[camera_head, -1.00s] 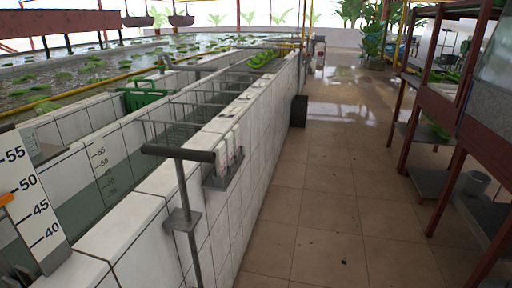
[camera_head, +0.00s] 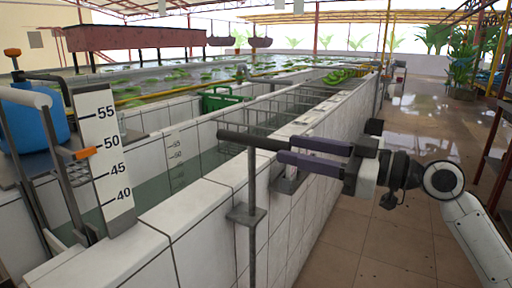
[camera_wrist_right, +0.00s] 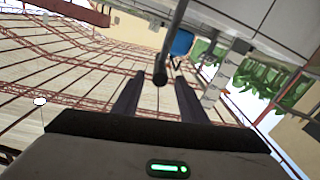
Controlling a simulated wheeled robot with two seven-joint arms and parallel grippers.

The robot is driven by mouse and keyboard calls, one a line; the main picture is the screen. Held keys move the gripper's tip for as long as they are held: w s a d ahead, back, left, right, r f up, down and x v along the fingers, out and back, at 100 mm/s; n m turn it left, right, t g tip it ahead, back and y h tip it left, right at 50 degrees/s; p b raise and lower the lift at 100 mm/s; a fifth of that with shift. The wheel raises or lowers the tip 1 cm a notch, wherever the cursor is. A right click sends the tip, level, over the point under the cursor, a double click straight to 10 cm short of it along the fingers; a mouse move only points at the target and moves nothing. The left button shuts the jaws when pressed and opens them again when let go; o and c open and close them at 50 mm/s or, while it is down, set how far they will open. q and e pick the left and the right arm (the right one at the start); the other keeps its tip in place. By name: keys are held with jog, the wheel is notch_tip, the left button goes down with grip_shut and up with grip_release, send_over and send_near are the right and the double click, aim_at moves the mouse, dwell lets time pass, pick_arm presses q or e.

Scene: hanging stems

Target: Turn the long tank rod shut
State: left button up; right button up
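The long tank rod (camera_head: 251,226) stands upright beside the outer face of the tiled tank wall. Its dark crossbar handle (camera_head: 247,140) lies roughly level at the top. My right gripper (camera_head: 280,150) reaches in from the right at handle height, its two fingers apart at the handle's right end. In the right wrist view, the handle's round end (camera_wrist_right: 160,79) shows between the open fingers (camera_wrist_right: 159,90), with a gap on each side. I cannot tell whether either finger touches it. The rod's lower end is out of frame. My left gripper is not in view.
The tiled tank wall (camera_head: 205,215) runs away from me, with water behind it. A white level gauge (camera_head: 108,150) with an orange marker, a blue container (camera_head: 35,125) and another dark handle (camera_head: 42,77) stand at left. The tiled floor (camera_head: 360,235) at right is mostly clear.

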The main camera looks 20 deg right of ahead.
aim_at(255, 142)
jog(key=p+x, duration=0.2)
jog(key=x, duration=0.7)
jog(key=shift+w+a, duration=0.25)
jog(key=shift+w, duration=0.1)
jog(key=shift+f, duration=0.1)
grip_shut()
